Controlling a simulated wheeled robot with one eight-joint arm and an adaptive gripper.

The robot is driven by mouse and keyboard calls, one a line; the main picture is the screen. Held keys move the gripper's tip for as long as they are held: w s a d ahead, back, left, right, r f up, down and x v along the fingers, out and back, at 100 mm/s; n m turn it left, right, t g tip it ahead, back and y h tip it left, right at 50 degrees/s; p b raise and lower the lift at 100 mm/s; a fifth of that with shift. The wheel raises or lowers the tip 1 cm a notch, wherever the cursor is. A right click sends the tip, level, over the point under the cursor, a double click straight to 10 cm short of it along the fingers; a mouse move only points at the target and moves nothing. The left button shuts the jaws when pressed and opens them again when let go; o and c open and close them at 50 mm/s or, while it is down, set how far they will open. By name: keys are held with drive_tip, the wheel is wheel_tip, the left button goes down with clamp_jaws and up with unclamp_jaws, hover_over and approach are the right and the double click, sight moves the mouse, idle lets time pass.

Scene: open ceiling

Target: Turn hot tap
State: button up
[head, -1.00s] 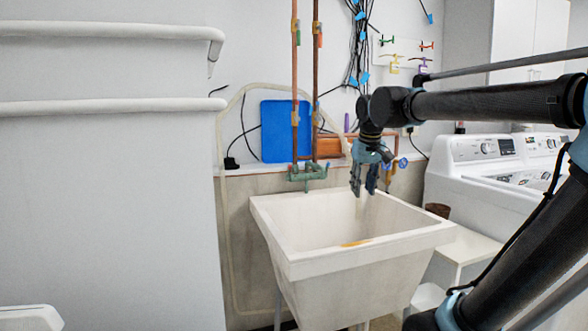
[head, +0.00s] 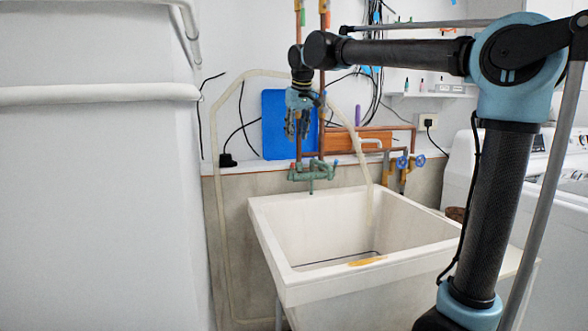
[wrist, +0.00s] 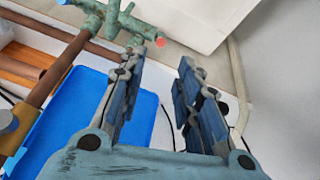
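A green, weathered tap fixture (head: 313,173) is mounted on the wall above the back rim of the white sink (head: 262,235). In the wrist view the fixture (wrist: 112,18) is at the top, with a red-marked end (wrist: 160,42) towards the right and a blue mark at its far left. My gripper (head: 297,136) hangs fingers down above the fixture, in front of the blue board, apart from the tap. In the wrist view its two fingers (wrist: 158,64) are spread with nothing between them, so it is open and empty.
Copper pipes run up the wall behind my gripper, beside the blue board (head: 274,120). A pale hose (head: 220,200) loops around. Blue-handled valves (head: 402,163) are at the right. A white washer (head: 460,175) stands right; a white wall with rails fills the left.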

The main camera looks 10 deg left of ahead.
sight(293, 166)
drive_tip(key=x, duration=1.5)
clamp_jaws()
